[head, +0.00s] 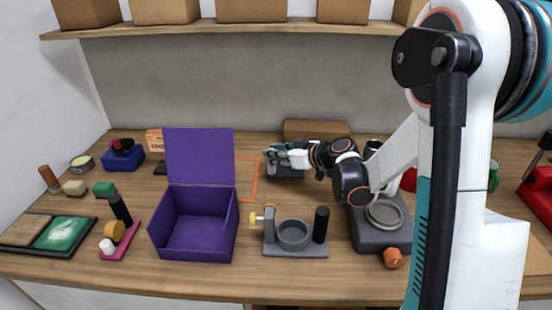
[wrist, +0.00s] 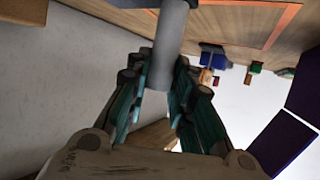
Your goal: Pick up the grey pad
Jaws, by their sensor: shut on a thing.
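My gripper (head: 270,158) is at the back middle of the bench, right of the orange outline. In the wrist view its fingers (wrist: 155,90) are closed around a smooth grey upright post (wrist: 168,45). In the head view a low dark grey block (head: 286,173), which looks like the grey pad, lies right under the gripper. The post seems to be its handle, but the join is out of the wrist view and hidden by the gripper in the head view. I cannot tell whether the block touches the bench.
An open purple box (head: 190,222) stands front left of my gripper, its lid upright. A grey fixture (head: 293,250) with a ring and a black post is in front. A dark grey stand (head: 367,237) is to the right. An orange outline (head: 255,180) marks the bench. A shelf with boxes (head: 250,28) hangs above.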

